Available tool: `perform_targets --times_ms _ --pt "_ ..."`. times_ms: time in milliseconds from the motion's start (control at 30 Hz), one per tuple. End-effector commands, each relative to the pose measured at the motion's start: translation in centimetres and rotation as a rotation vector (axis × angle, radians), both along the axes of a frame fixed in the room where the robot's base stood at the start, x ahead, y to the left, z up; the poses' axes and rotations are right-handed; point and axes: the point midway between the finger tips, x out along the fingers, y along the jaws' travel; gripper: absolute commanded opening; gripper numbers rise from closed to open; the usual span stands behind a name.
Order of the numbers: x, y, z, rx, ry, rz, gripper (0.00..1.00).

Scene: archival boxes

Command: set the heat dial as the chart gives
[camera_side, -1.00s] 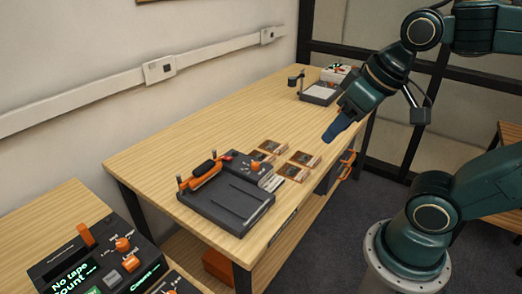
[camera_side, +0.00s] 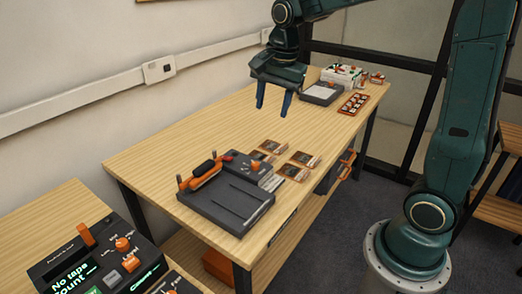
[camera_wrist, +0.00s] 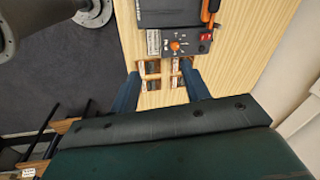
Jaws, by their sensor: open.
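The heat dial (camera_side: 254,166) is a small orange knob on the dark grey sealer (camera_side: 222,207) at the near end of the bench. In the wrist view the dial (camera_wrist: 175,45) sits near the top middle, with pale marks around it too small to read. A white printed card (camera_side: 271,182), possibly the chart, lies at the sealer's right edge; it also shows in the wrist view (camera_wrist: 153,42), its text unreadable. My gripper (camera_side: 273,105) is open and empty, fingers pointing down, above the bench and beyond the dial. Both blue fingers (camera_wrist: 160,76) show in the wrist view, apart from the dial.
Several small brown boxes (camera_side: 304,158) lie on the bench beside the sealer. The sealer has an orange-handled bar (camera_side: 204,172) and a red switch (camera_wrist: 206,37). A scale-like device (camera_side: 321,93) and an orange tray (camera_side: 353,104) stand at the far end. The bench's left side is clear.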

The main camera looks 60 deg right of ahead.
Motion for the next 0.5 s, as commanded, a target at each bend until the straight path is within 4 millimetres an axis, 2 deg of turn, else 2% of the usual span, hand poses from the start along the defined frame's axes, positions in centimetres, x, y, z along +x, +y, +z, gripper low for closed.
perform_targets --times_ms 200,500 --pt "4.0 -2.0 -3.3 0.049 0.062 -0.288 0.47" --pt "8.3 -4.8 -8.4 0.089 0.134 -0.657 0.47"
